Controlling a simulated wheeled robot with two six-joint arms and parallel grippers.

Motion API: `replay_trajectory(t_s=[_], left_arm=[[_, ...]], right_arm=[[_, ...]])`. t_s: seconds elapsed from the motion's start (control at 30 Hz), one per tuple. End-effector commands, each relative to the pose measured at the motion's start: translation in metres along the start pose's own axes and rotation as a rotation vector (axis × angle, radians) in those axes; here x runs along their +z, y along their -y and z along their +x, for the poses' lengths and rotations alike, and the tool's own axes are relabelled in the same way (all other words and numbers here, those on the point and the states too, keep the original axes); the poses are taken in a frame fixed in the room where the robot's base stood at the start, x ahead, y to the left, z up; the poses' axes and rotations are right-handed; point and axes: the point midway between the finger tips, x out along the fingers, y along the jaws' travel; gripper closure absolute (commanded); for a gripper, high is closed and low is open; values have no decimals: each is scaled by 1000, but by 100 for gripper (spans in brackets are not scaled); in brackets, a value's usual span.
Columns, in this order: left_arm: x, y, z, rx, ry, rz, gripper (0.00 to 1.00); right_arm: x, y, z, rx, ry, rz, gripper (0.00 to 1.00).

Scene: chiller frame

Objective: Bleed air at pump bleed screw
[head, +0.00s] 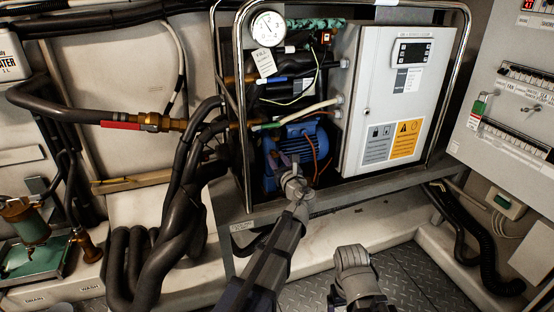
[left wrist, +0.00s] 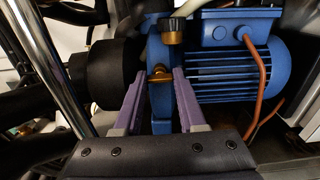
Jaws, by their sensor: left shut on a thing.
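The blue pump (head: 299,142) sits low inside the chiller frame; it also fills the top of the left wrist view (left wrist: 228,60). A small brass bleed screw (left wrist: 160,75) is on the pump's blue casing, below a brass knurled cap (left wrist: 173,31). My left gripper (head: 278,159) reaches into the frame at the pump. In the left wrist view its purple fingers (left wrist: 159,78) are on either side of the brass screw and shut on it. The screw is too small to make out in the head view. Of my right arm only a grey link shows at the bottom; its fingers are not visible.
A white control box (head: 385,100) stands right of the pump, and a pressure gauge (head: 268,28) is above. Chrome frame tubes (head: 241,110) and thick black hoses (head: 180,215) are close on the left. An orange cable (left wrist: 262,75) runs down the motor. A green tray (head: 36,258) is far left.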

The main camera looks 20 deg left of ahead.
Motion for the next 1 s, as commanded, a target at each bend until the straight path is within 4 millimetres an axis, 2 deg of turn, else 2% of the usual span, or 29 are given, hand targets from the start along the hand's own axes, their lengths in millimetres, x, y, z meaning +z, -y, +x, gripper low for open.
replay_trajectory(t_s=[0.27,0.7,1.0], left_arm=[[0,0,0,0,0,-161,100],[0,-1,0,0,0,-564,100],[0,-1,0,0,0,-776,100]], right_arm=[[0,0,0,0,0,0,13],[0,0,0,0,0,0,13],[0,0,0,0,0,0,13]])
